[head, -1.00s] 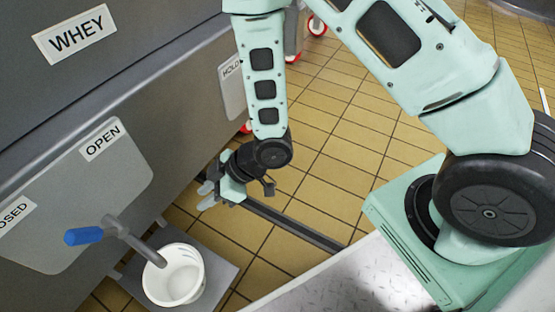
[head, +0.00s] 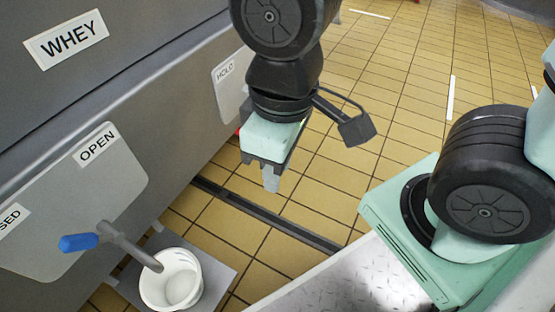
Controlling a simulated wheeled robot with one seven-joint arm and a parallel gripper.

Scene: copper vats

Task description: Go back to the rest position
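My gripper (head: 271,178) hangs in the upper middle of the head view, pointing down over the tiled floor. It is right of the grey vat and clear of it. I see its fingers nearly edge-on, so I cannot tell whether they are open or shut, and no held object shows. The blue-handled valve lever (head: 80,242) sticks out from the vat front at lower left, apart from my gripper. A white bucket (head: 171,280) stands below the lever's pipe.
The grey vat (head: 150,75) with the WHEY sign (head: 66,39) fills the left side. The bucket stands on a grey plate (head: 217,272). A dark floor channel (head: 265,212) crosses the yellow tiles. Open floor (head: 400,80) lies to the right.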

